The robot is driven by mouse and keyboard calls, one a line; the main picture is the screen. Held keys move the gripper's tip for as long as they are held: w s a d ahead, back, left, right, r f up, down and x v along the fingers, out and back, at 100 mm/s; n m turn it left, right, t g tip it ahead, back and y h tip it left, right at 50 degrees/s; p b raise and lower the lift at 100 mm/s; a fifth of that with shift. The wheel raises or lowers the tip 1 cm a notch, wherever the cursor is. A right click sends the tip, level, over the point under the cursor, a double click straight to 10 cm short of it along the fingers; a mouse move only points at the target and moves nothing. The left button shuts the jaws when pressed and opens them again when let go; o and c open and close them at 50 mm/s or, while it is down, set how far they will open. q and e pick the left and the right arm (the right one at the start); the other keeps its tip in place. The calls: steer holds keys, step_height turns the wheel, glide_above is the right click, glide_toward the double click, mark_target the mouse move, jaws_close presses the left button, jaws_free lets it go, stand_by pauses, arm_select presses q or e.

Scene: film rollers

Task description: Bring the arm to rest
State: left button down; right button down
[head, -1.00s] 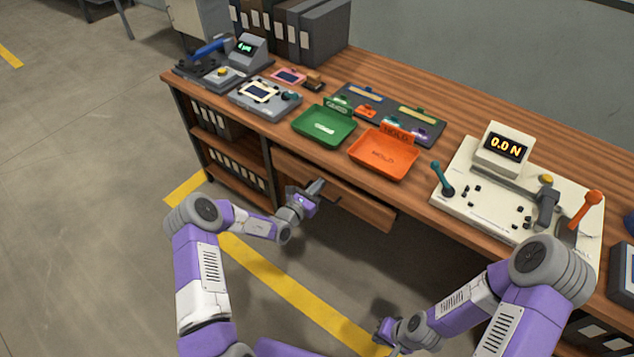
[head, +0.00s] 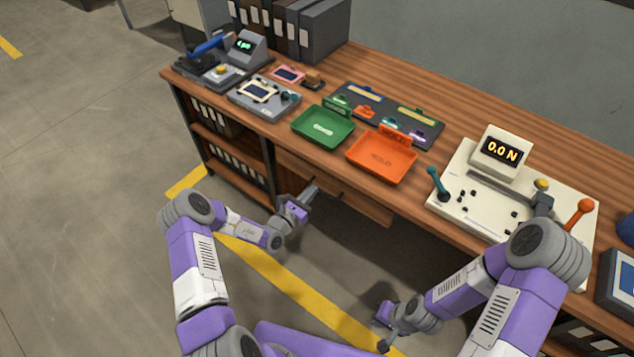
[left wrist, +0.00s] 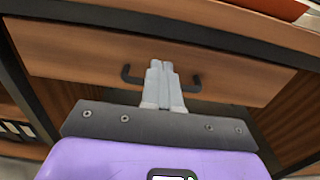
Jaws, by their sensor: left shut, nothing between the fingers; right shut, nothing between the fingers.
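My left gripper (head: 313,191) is shut and empty, in front of the desk drawer (head: 330,190) below the tabletop. In the left wrist view its closed fingers (left wrist: 162,75) lie in line with the middle of the drawer front (left wrist: 80,55), between the two ends of its dark handle (left wrist: 190,83). I cannot tell whether they touch it. My right gripper (head: 383,347) is low at the bottom of the head view, over the floor and clear of the desk; it is shut and empty.
A green tray (head: 322,138) and an orange tray (head: 381,172) stand on the wooden desk (head: 425,222). A white force tester (head: 470,205) reading 0.0 N is at the right, with grey devices (head: 262,97) at the left. Open floor (head: 90,230) lies at the left.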

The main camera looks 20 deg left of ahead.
arm_select(q)
steer(key=p+v, duration=0.1)
steer(key=v, duration=0.7)
steer(key=shift+s+f+p, duration=0.15)
steer(key=shift+f+p, duration=0.05)
steer(key=shift+p, duration=0.15)
steer(key=s+d+f+m+g+h, duration=0.2)
steer(key=s+d+m+g+h, duration=0.5)
steer(key=s+d+m+g, duration=0.75)
steer(key=s+a+f+m+g+y+p, duration=0.1)
steer(key=s+a+f+m+g+y, duration=0.1)
steer(key=s+m+y, duration=0.7)
steer(key=m, duration=0.5)
